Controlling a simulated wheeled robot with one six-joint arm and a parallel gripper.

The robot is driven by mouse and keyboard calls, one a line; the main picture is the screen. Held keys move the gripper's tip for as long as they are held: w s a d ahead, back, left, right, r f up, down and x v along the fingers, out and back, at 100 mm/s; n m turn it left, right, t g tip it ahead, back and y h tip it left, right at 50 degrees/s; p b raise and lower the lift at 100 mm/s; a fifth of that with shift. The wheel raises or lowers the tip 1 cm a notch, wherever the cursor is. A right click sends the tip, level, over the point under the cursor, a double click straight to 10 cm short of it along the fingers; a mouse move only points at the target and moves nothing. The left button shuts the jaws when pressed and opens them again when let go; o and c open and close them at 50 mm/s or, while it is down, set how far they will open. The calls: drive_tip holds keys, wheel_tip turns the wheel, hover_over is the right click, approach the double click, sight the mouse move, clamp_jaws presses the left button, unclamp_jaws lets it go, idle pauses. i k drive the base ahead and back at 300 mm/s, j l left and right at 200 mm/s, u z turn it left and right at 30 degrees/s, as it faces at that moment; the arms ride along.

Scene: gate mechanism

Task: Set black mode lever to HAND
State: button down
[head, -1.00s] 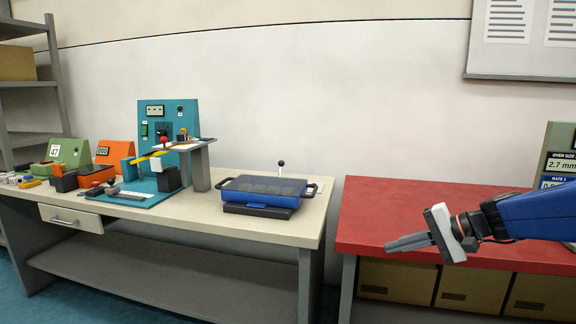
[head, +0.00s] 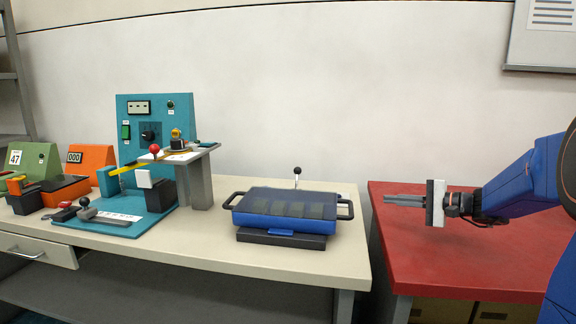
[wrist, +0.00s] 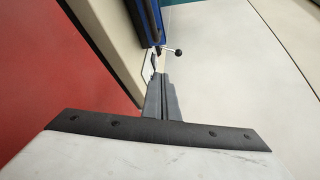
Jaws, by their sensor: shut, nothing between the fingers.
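A small lever with a black ball knob (head: 297,171) stands upright behind the blue case on the beige bench; the case hides its base in the head view. The lever also shows in the wrist view (wrist: 178,52), just beyond my fingertips, beside a white label plate. Any lettering on the plate is too small to read. My gripper (head: 386,199) is shut and empty above the red bench, pointing left, to the right of the lever and apart from it. Its closed fingers show in the wrist view (wrist: 163,80).
The blue case (head: 285,210) with side handles stands between the lever and the bench's front edge. Left of it is a teal gate station (head: 140,120) with a grey raised shelf (head: 200,155). Orange and green stations stand farther left. The red bench (head: 440,255) is clear.

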sight(297, 170)
drive_tip(key=i+j, duration=0.85)
